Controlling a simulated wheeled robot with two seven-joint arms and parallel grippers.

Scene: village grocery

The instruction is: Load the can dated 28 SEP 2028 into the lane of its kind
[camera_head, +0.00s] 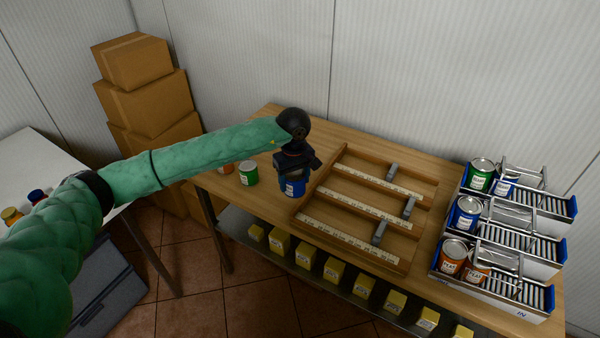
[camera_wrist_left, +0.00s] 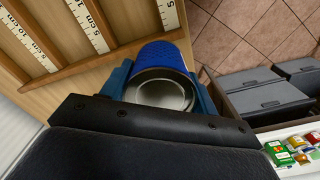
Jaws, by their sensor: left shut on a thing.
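My left gripper (camera_head: 296,172) is shut on a blue can (camera_head: 292,188) at the left part of the wooden table. The can also shows between the fingers in the left wrist view (camera_wrist_left: 162,58), with its silver end toward the camera. Its date cannot be read. A green can (camera_head: 248,173) stands to the left of the gripper, and another can (camera_head: 226,167) is partly hidden by my arm. At the right is a rack of three lanes: green cans (camera_head: 481,175) in the back lane, a blue can (camera_head: 466,212) in the middle lane, orange cans (camera_head: 453,256) in the front lane.
A wooden divided tray with ruler strips (camera_head: 345,237) lies between the gripper and the rack. Yellow boxes (camera_head: 330,270) line the shelf below. Cardboard boxes (camera_head: 150,105) are stacked behind my arm. A white table (camera_head: 30,160) stands at the left.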

